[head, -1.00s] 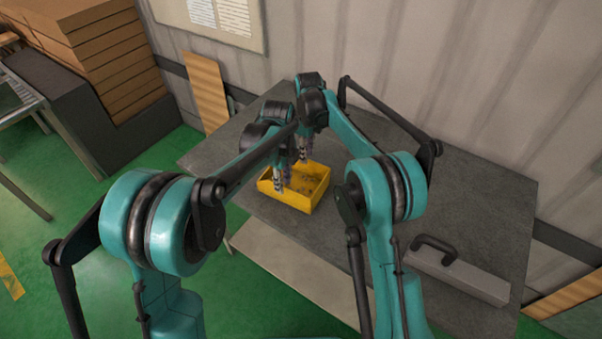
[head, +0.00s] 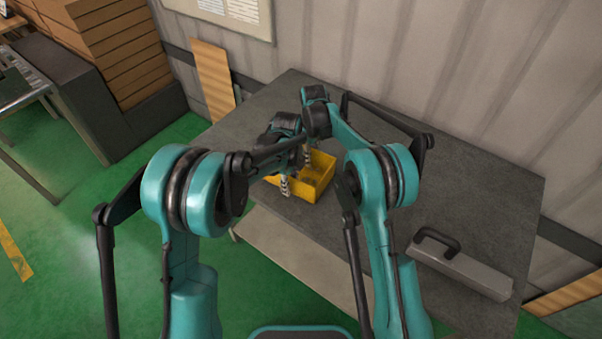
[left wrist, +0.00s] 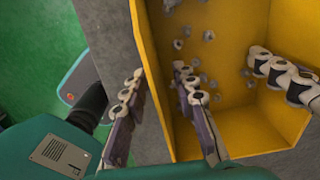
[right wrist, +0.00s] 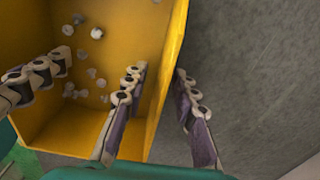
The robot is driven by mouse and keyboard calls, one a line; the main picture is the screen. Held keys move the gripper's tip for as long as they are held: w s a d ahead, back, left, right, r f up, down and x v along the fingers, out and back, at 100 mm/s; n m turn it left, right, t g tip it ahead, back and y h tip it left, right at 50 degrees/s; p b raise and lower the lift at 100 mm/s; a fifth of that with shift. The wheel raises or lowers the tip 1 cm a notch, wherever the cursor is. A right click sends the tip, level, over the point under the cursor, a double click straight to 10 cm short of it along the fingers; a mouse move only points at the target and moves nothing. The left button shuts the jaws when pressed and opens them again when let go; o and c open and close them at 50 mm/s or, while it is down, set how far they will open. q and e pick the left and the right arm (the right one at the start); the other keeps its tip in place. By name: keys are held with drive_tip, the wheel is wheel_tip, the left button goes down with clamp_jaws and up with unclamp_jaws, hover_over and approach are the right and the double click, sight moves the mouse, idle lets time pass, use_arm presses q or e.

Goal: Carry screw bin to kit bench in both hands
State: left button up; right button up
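The yellow screw bin (head: 318,178) sits on the grey bench, partly hidden by my grippers. Small metal screws lie inside it. My left gripper (head: 285,183) is at its near-left wall. In the left wrist view my left gripper (left wrist: 160,98) is open, one finger outside the bin wall (left wrist: 152,60) and one inside. My right gripper (head: 308,155) is at the opposite side. In the right wrist view my right gripper (right wrist: 158,90) is open, with the bin wall (right wrist: 165,75) between its fingers. Gaps show between fingers and wall. No kit bench can be identified.
The grey bench top (head: 470,180) is clear to the right of the bin. A grey case with a black handle (head: 460,265) lies at its right front. A corrugated wall stands behind. Stacked brown boxes (head: 115,45) and a metal-framed table (head: 25,95) are at left.

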use_arm(q)
drive_tip(key=shift+f, duration=0.4)
use_arm(e)
drive_tip(key=shift+f, duration=0.4)
use_arm(q)
drive_tip(key=shift+c, duration=0.3)
use_arm(e)
drive_tip(key=shift+c, duration=0.3)
use_arm(q)
clamp_jaws()
use_arm(e)
clamp_jaws()
use_arm(q)
drive_tip(key=shift+r, duration=0.1)
use_arm(e)
drive_tip(key=shift+r, duration=0.1)
